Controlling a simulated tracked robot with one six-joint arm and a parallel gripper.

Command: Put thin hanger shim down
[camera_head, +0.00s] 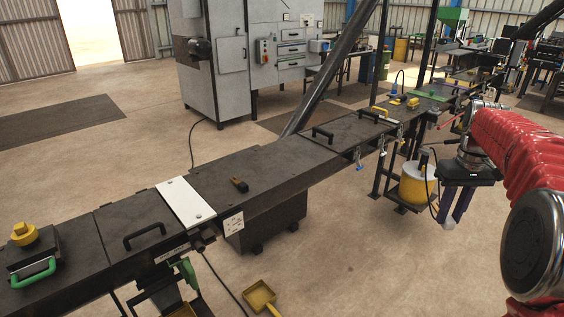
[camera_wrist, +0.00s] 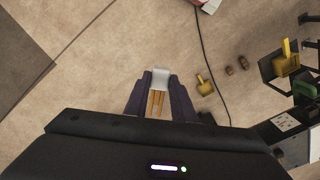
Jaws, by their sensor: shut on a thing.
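My gripper (camera_head: 455,208) hangs off the right side of the bench line in the head view, pointing down over the floor. In the wrist view its two dark purple fingers (camera_wrist: 161,103) are shut on a small thin piece, pale at its far end with an orange-brown striped part nearer me. I take this piece as the thin hanger shim (camera_wrist: 160,77). Its lower part is hidden by the gripper body.
The long dark bench (camera_head: 255,165) runs across the head view with handles and a white plate (camera_head: 185,203) on it. A yellow bucket (camera_head: 417,185) stands left of my gripper. A yellow dustpan (camera_head: 259,296) lies on the floor, near a black cable (camera_wrist: 204,50).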

